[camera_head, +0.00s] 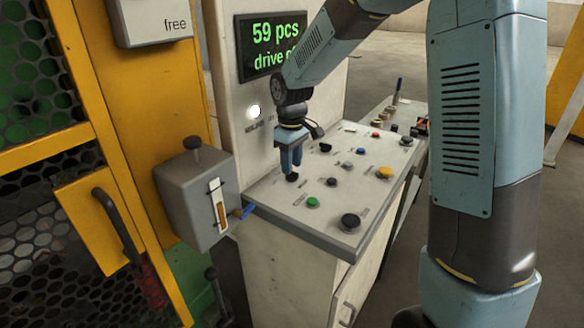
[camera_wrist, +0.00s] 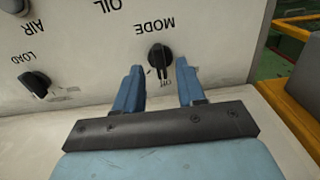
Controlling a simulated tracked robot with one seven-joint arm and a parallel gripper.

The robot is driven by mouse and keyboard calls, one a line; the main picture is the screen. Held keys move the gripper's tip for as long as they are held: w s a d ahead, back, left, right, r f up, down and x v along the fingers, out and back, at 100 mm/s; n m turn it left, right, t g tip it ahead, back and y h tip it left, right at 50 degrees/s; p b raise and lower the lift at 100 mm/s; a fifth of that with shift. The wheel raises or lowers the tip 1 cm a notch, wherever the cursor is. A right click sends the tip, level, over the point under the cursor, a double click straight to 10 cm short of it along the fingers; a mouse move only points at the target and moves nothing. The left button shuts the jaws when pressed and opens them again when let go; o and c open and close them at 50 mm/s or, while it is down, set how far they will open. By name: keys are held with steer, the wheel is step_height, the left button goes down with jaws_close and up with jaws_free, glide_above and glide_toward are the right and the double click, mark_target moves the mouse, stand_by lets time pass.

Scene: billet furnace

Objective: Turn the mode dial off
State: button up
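The mode dial (camera_wrist: 159,56) is a small black knob on the pale panel, under an upside-down MODE label in the wrist view. A small label that looks like OFF stands just below it there. Its bar lies roughly upright in that picture; its exact setting is too small to tell. My gripper (camera_wrist: 160,79) is open, with one blue finger to each side of the dial's lower end and a gap to both. Nothing is held. In the head view my gripper (camera_head: 291,166) points down at the panel's left part, just above a dark knob that appears to be the dial.
The console panel (camera_head: 325,212) carries several other controls, among them a green button (camera_head: 313,202), a black knob (camera_head: 350,221) and a yellow button (camera_head: 385,172). A display (camera_head: 272,45) reads "59 pcs". A grey lever box (camera_head: 190,190) and yellow guard frame stand left.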

step_height(320, 180, up, 12)
steer(key=shift+f, duration=0.2)
stand_by(0.4)
steer(key=s+d+r+m+t, duration=0.3)
steer(key=s+d+r+m, duration=0.3)
steer(key=s+d, duration=0.7)
steer(key=s+d+m+t, duration=0.1)
steer(key=s+d+m, duration=0.1)
steer(key=s, duration=0.4)
steer(key=s+d+m+t, duration=0.1)
steer(key=s+d+m, duration=0.1)
steer(key=s+d, duration=0.2)
steer(key=shift+s+d+f+t, duration=0.15)
steer(key=shift+s+d+t, duration=0.2)
steer(key=shift+s, duration=1.25)
